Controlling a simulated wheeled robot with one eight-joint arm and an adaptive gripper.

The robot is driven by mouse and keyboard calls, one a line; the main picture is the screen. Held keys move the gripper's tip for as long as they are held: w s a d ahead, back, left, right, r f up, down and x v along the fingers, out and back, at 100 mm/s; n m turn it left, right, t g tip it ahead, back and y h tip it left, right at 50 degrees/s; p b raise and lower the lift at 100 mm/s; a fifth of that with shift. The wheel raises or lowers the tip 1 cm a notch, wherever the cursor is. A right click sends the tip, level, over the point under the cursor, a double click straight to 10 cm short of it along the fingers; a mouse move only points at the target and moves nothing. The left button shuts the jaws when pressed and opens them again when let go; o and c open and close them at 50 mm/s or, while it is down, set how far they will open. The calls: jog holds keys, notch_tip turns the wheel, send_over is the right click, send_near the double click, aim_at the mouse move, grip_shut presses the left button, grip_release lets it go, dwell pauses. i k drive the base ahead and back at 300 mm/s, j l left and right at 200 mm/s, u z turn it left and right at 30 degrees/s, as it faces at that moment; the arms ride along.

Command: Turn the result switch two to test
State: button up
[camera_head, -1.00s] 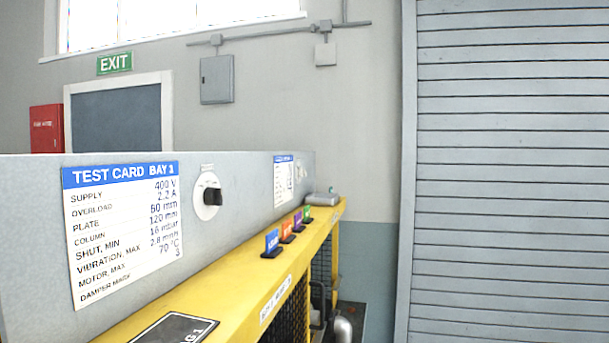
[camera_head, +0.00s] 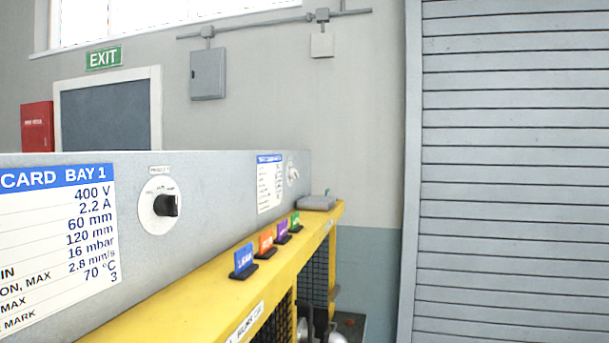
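A black rotary knob on a round white dial (camera_head: 152,220) sits on the grey upright panel at left. The small label above it is too blurred to read surely. A second, smaller switch (camera_head: 292,173) shows farther along the same panel, near its far end. Its label and setting are too small to read, so I cannot tell its position. My gripper is not in view.
A test card (camera_head: 60,245) marked BAY 1 is on the panel, with another card (camera_head: 270,185) farther on. The yellow bench ledge (camera_head: 190,300) carries blue, orange, purple and green tags (camera_head: 243,260) and a grey item (camera_head: 317,203). A shutter (camera_head: 510,180) stands at right.

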aim_at(293, 173)
jog(key=i+l, duration=0.6)
jog(key=i, duration=0.15)
